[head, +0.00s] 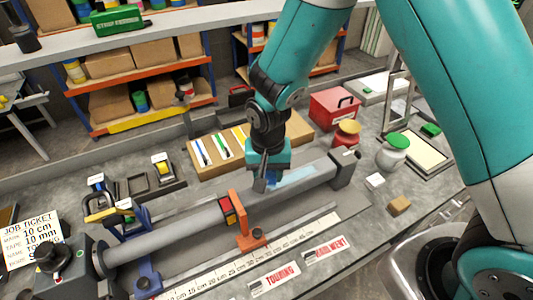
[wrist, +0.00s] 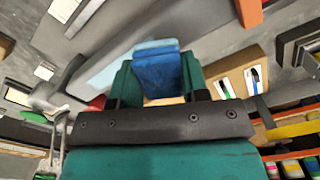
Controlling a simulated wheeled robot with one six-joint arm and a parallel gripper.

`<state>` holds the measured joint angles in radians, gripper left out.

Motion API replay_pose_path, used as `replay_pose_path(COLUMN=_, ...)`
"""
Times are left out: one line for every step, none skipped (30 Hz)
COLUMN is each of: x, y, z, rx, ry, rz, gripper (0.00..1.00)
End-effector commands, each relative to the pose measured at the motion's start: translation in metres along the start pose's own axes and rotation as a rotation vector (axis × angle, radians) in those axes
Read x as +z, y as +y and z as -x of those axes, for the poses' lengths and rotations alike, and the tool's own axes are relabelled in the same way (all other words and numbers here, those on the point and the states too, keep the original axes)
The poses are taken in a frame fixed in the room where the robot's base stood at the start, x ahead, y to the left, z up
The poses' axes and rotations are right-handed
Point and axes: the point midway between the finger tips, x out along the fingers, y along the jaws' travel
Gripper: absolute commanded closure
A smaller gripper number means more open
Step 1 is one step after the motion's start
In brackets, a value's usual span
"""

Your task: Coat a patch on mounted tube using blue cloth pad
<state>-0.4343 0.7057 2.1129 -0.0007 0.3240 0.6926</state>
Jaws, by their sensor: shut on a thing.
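The mounted grey tube (head: 190,221) lies across the bench, held by end supports. A pale blue patch (head: 297,178) shows on its right part, and a light blue band (wrist: 108,72) runs along it in the wrist view. My gripper (head: 265,181) is at the tube just left of the visible patch, pointing down. In the wrist view it is shut on the blue cloth pad (wrist: 160,75), whose far end lies against or just above the tube. I cannot tell whether they touch. The pad is mostly hidden in the head view.
An orange stop (head: 241,222) stands at the tube left of my gripper, beside a ruler (head: 195,284). A job ticket (head: 30,238) stands at the far left. A cardboard tray (head: 208,171) and red box (head: 333,108) are behind; a jar with green lid (head: 393,155) is right.

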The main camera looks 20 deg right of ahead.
Motion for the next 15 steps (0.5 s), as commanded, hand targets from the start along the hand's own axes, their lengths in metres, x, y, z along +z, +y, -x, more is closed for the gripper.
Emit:
replay_pose_path(x=0.0, y=0.0, z=0.009, rx=0.0, ry=0.001, rz=-0.001, gripper=0.81)
replay_pose_path(x=0.0, y=0.001, z=0.012, rx=0.0, ry=0.001, rz=-0.001, gripper=0.81)
replay_pose_path(x=-0.001, y=0.001, z=0.015, rx=0.0, ry=0.001, rz=-0.002, gripper=0.81)
replay_pose_path(x=-0.001, y=0.001, z=0.018, rx=0.0, ry=0.001, rz=-0.002, gripper=0.81)
replay_pose_path(x=-0.001, y=0.002, z=0.021, rx=0.0, ry=0.001, rz=-0.002, gripper=0.81)
replay_pose_path(x=-0.001, y=0.002, z=0.024, rx=0.0, ry=0.001, rz=-0.003, gripper=0.81)
replay_pose_path(x=-0.001, y=0.002, z=0.027, rx=0.0, ry=0.001, rz=-0.003, gripper=0.81)
replay_pose_path(x=-0.001, y=0.002, z=0.029, rx=0.0, ry=0.001, rz=-0.004, gripper=0.81)
replay_pose_path(x=-0.001, y=0.003, z=0.033, rx=0.0, ry=0.001, rz=-0.004, gripper=0.81)
replay_pose_path(x=-0.001, y=0.003, z=0.036, rx=-0.001, ry=0.001, rz=-0.005, gripper=0.81)
replay_pose_path(x=-0.001, y=0.003, z=0.038, rx=-0.001, ry=0.001, rz=-0.005, gripper=0.81)
replay_pose_path(x=-0.001, y=0.003, z=0.041, rx=-0.001, ry=0.001, rz=-0.005, gripper=0.81)
replay_pose_path(x=-0.001, y=0.003, z=0.043, rx=-0.001, ry=0.001, rz=-0.006, gripper=0.81)
replay_pose_path(x=-0.001, y=0.004, z=0.044, rx=-0.001, ry=0.001, rz=-0.006, gripper=0.81)
replay_pose_path(x=-0.001, y=0.004, z=0.045, rx=0.0, ry=0.001, rz=-0.006, gripper=0.81)
